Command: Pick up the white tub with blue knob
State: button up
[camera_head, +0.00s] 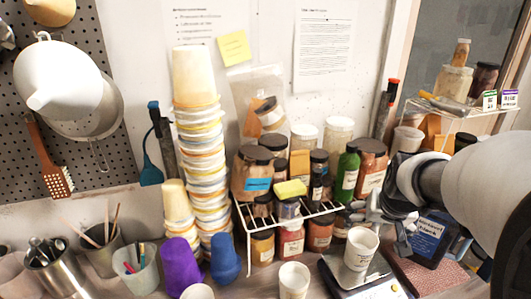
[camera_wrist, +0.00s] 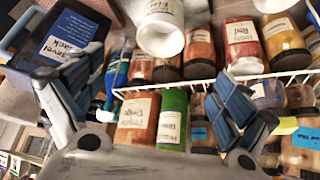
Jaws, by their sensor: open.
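I cannot make out a blue knob on any white tub. A white tub with a printed label (camera_head: 361,247) stands upright on a scale (camera_head: 352,277), right of centre. It also shows at the top of the wrist view as a white tub (camera_wrist: 161,35), with no knob visible. Another white tub (camera_head: 294,281) stands to its left at the bottom edge. My gripper (camera_head: 386,212) is open and empty, above and right of the labelled tub and beside the wire rack. Its two blue-padded fingers are spread wide in the wrist view (camera_wrist: 148,105).
A white wire rack (camera_head: 249,225) holds several jars, including a green bottle (camera_head: 348,172). A tall stack of tubs (camera_head: 200,150) stands left of it. A dark blue labelled container (camera_head: 432,236) is close to my gripper. Purple (camera_head: 180,267) and blue (camera_head: 226,258) cups stand left.

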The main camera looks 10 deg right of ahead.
jog(key=b, duration=0.3)
send_near(363, 239)
jog(key=f, duration=0.1)
jog(key=w+f+b, duration=0.1)
jog(key=f, duration=0.3)
jog(key=shift+w+a+b, duration=0.15)
jog(key=shift+w+b, duration=0.2)
jog(key=shift+b, duration=0.05)
jog(key=shift+r, duration=0.1)
jog(key=c, duration=1.7)
